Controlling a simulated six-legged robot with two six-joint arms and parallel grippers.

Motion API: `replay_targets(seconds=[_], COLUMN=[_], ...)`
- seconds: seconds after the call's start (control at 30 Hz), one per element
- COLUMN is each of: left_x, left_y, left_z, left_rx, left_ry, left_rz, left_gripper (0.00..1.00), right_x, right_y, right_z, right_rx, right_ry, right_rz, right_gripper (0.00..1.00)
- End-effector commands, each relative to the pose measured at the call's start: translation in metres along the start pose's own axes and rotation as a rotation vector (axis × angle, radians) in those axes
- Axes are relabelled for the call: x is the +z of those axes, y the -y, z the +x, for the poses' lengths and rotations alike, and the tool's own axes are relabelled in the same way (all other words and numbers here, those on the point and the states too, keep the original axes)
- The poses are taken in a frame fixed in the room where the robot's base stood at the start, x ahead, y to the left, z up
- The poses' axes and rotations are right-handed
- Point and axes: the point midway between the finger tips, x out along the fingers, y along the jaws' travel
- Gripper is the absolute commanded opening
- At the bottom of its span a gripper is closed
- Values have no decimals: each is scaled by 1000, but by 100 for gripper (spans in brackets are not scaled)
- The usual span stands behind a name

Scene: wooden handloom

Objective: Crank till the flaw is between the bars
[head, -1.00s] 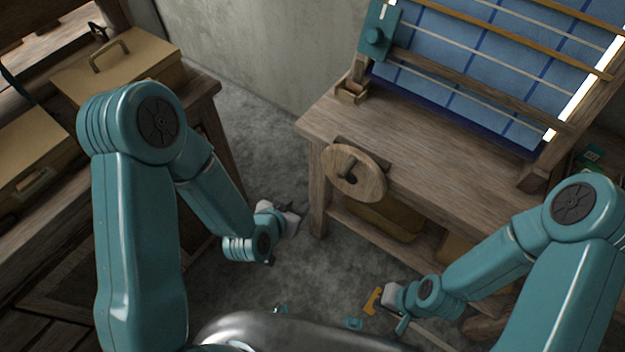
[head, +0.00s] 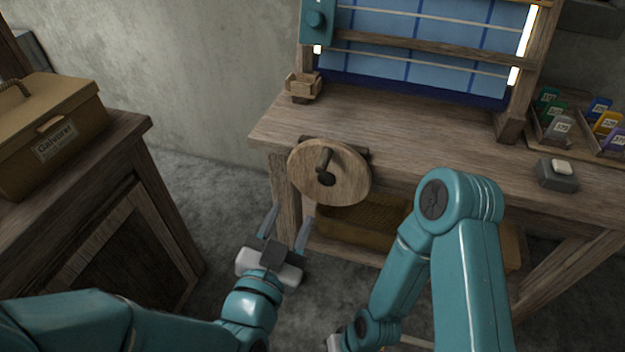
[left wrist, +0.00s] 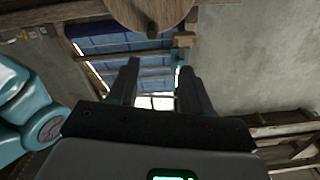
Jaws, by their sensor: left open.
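The round wooden crank wheel (head: 343,181) with its peg handle (head: 323,159) is on the front of the loom table, at the left. The blue checked cloth (head: 440,32) stands behind wooden bars (head: 420,50) at the back; no flaw can be made out on it. My left gripper (head: 288,220) is open and empty, below and left of the wheel, apart from it. In the left wrist view its two fingers (left wrist: 155,80) are spread, with the wheel (left wrist: 150,12) beyond them at the top. My right gripper is mostly cut off at the bottom edge; its jaws are hidden.
A tan box (head: 52,130) stands on a cabinet at the left. A small wooden box (head: 302,87) sits on the table's back left. Labelled spools or cards (head: 562,128) and a grey block (head: 557,175) lie at the right. The table's middle top is clear.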

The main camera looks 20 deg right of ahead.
Motion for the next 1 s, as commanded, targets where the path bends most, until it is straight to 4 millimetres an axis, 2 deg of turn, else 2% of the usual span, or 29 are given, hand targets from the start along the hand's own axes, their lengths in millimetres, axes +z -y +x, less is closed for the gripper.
replay_targets(seconds=[0.03, 0.1, 0.27, 0.7, 0.9, 1.0], left_x=[3, 2, 0, 0, 0, 1], left_y=[-8, -13, -13, -11, -10, -11], left_z=[0, 2, 20, 119, 149, 156], left_rx=[12, 21, 23, 19, 19, 19], left_ry=[-10, -15, -16, -15, -14, -13], left_rz=[3, 4, 5, 4, 4, 4], left_gripper=[49, 49, 49, 49, 49, 49], right_x=[0, 0, 0, 0, 0, 0], right_y=[-3, -3, -2, -1, 0, 0], right_z=[8, 9, 6, 2, 1, 1], right_rx=[0, 0, 0, 0, 0, 0], right_ry=[0, 0, 0, 0, 0, 0], right_rz=[0, 1, 0, 0, 0, 0], right_gripper=[0, 0, 0, 0, 0, 0])
